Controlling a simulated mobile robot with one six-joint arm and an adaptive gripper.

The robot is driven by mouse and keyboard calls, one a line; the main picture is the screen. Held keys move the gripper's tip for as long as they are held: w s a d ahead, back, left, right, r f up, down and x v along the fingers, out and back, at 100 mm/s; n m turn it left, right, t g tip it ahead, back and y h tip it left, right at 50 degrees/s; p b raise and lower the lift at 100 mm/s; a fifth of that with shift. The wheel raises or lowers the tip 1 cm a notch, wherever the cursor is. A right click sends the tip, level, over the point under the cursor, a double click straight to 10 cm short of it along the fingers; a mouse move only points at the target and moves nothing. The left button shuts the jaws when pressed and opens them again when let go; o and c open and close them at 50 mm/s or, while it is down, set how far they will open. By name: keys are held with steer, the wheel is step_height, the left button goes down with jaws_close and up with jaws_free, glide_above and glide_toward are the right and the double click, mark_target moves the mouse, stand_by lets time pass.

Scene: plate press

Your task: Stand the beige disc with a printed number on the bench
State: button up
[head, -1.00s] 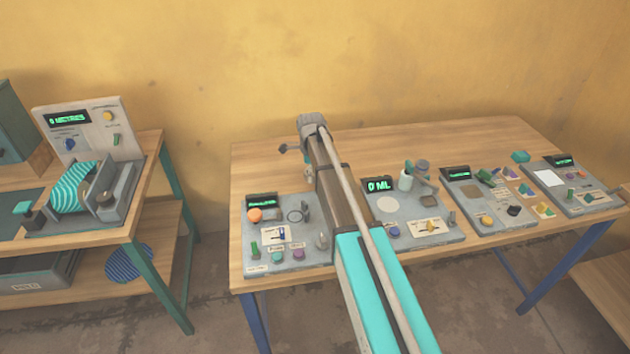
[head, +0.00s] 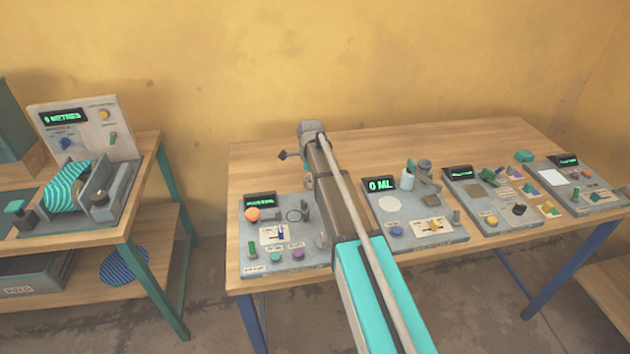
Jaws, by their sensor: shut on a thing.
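I cannot make out a beige disc with a printed number. A pale round patch (head: 389,204) lies flat on the grey panel marked 0 ML, and no number is readable on it; I cannot tell whether it is a loose disc. The bench (head: 350,267) is a wooden table with blue legs. My arm reaches over it from the lower right, its far end above the bench's left part near the wall. My gripper's fingers and anything between them are hidden behind my arm.
Several grey panels with displays, knobs and small parts line the bench's front, including one at the left (head: 262,266) and one at the right (head: 578,208). The bench's back strip is clear.

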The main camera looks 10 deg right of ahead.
steer(key=shift+f, duration=0.15)
steer(key=o, duration=1)
steer(key=shift+r, duration=0.2)
step_height(320, 180, up, 12)
steer(key=p, duration=1.2)
